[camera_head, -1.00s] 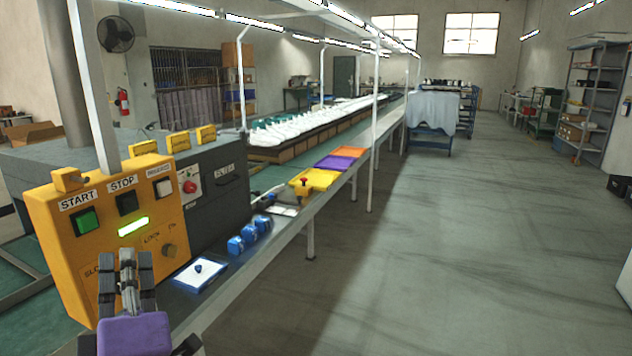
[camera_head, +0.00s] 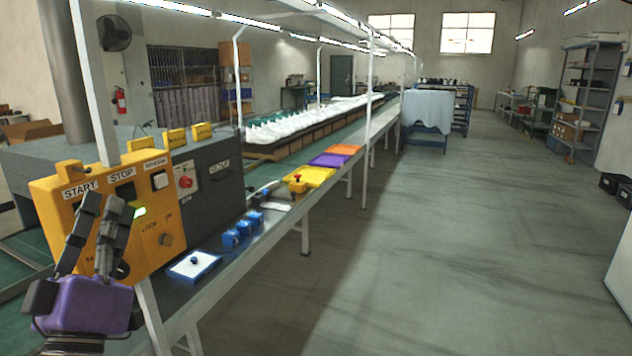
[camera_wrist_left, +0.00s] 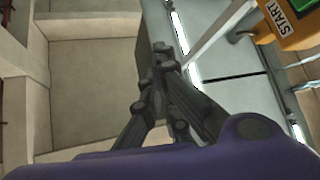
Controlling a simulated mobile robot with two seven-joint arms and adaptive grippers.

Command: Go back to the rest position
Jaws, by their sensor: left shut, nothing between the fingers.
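My left gripper (camera_head: 104,208) is at the lower left of the head view, with a purple body and dark fingers pointing up. It is in front of the yellow control box (camera_head: 150,235) and hides part of its left side and some of its buttons. In the left wrist view its fingers (camera_wrist_left: 160,60) come together at the tips with nothing between them. The control box shows at the upper right of that view (camera_wrist_left: 290,22). My right gripper is in neither view.
The workbench edge (camera_head: 262,245) carries a white-and-blue tray (camera_head: 193,265), several blue blocks (camera_head: 236,234), and yellow (camera_head: 312,177), orange (camera_head: 345,149) and purple (camera_head: 328,160) panels. White shoes (camera_head: 300,122) line the conveyor behind. The floor (camera_head: 430,250) at right is clear.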

